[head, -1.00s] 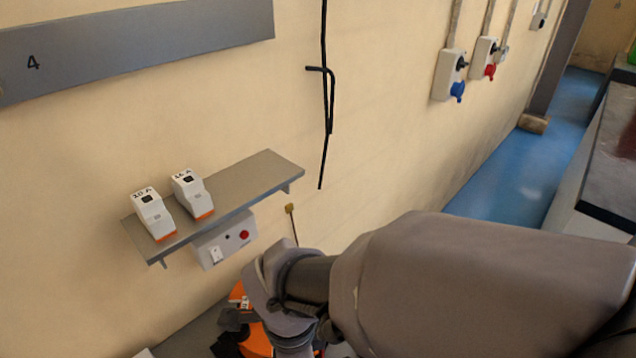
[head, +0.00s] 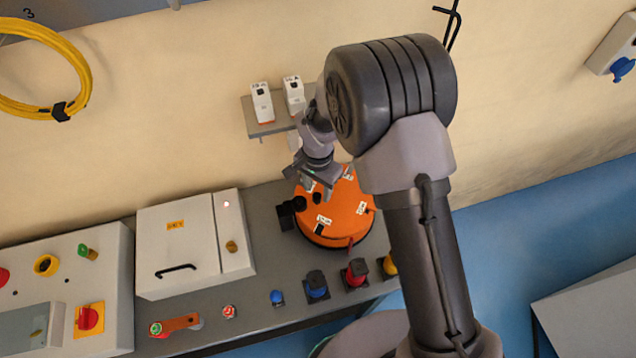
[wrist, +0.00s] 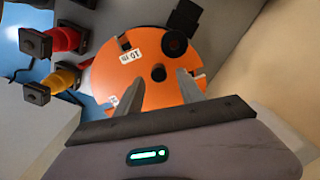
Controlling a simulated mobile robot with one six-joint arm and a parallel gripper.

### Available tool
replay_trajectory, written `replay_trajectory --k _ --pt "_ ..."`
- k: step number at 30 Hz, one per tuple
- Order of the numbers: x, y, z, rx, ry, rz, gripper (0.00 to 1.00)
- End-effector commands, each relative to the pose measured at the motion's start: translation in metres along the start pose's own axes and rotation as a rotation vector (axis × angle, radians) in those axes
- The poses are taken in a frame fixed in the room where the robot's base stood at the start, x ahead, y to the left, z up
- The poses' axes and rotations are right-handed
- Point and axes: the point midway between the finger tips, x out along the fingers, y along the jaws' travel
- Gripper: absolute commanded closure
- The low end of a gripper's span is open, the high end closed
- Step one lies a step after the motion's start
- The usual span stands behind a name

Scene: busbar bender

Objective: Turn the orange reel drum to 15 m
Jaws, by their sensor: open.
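The orange reel drum (head: 338,222) lies flat on the grey bench in the head view, with white length labels around its top. In the wrist view the drum (wrist: 160,68) fills the middle. One label there reads 10 m; others are partly hidden or too small to read. A black knob (wrist: 174,43) stands near the drum's edge and a dark hub (wrist: 158,74) sits at its centre. My gripper (head: 325,192) is above the drum, and its open fingers (wrist: 160,92) point at the drum with nothing between them. Whether they touch it I cannot tell.
A white box with a black handle (head: 176,270) stands left of the drum. Blue, red and yellow connectors (head: 317,284) line the bench's front edge. A wall shelf (head: 270,126) with two white breakers is close behind my gripper.

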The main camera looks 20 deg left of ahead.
Motion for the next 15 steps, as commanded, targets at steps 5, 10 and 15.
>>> replay_trajectory --k 5,10,15 --pt "0.024 0.000 0.001 0.002 -0.001 0.000 0.55" --pt "0.026 0.000 0.000 0.002 0.000 -0.001 0.55" --pt "0.026 0.000 0.000 0.003 0.000 -0.001 0.71"
